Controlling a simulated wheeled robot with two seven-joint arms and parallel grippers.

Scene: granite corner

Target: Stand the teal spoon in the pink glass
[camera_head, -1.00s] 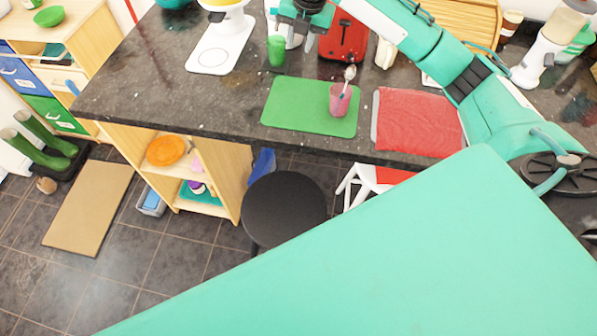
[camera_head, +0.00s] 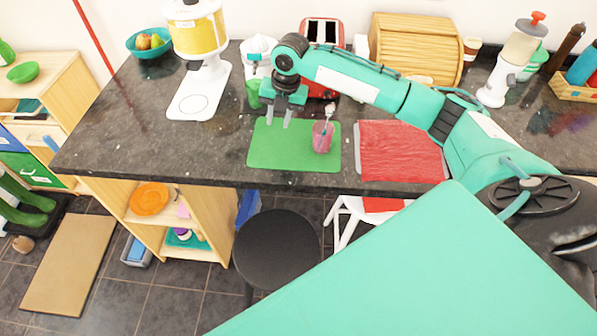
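The pink glass (camera_head: 323,139) stands upright on the green mat (camera_head: 262,152), near its right edge. A spoon (camera_head: 329,110) stands in the glass and leans on its rim. Its pale bowl end sticks up above the rim, and its lower part shows dimly through the glass. My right gripper (camera_head: 278,122) points down over the back left part of the mat, left of the glass and apart from it. Its two fingers are spread with nothing between them. My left gripper is not in view.
A green cup (camera_head: 253,94) stands just behind the gripper. A red cloth or mat (camera_head: 402,152) lies right of the green mat. A red toaster (camera_head: 322,60), a bread box (camera_head: 418,45) and a yellow-topped dispenser (camera_head: 197,40) stand behind. The counter's left part (camera_head: 125,130) is clear.

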